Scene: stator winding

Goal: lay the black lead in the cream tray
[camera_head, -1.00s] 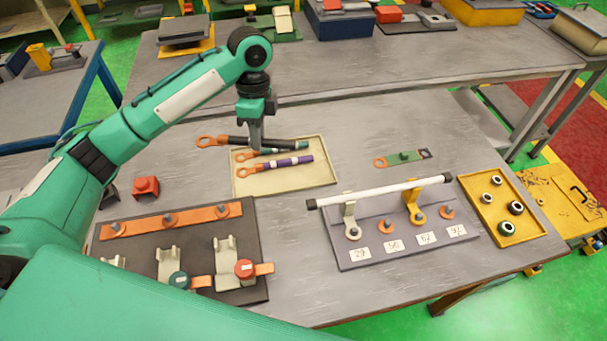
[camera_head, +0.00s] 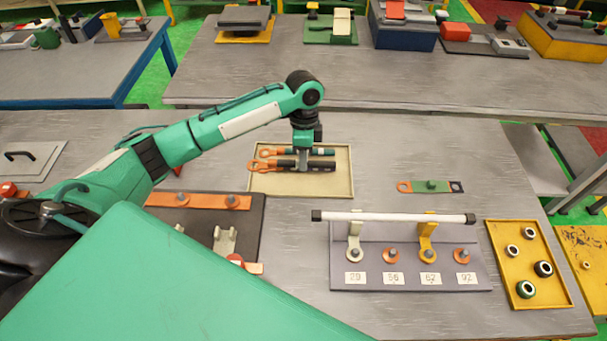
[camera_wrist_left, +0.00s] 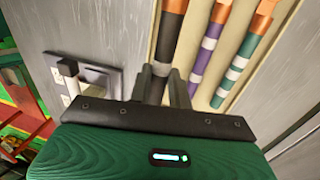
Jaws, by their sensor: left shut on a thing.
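The black lead (camera_head: 320,163) with an orange ring end shows in the head view over the cream tray (camera_head: 342,187). My left gripper (camera_head: 302,168) is shut on it, and the lead lies across the tray in line with the other leads. In the left wrist view the black lead (camera_wrist_left: 171,42) runs between the fingers (camera_wrist_left: 166,88), near one tray edge. I cannot tell whether it touches the tray floor. A purple lead (camera_wrist_left: 208,45) and a green lead (camera_wrist_left: 238,62) lie beside it in the tray. My right gripper is not in view.
A grey stand (camera_head: 395,262) with a white bar (camera_head: 395,217) is right of and nearer than the tray. A dark fixture board (camera_head: 255,215) stands at the near left. A yellow tray (camera_head: 513,287) with rings is at right.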

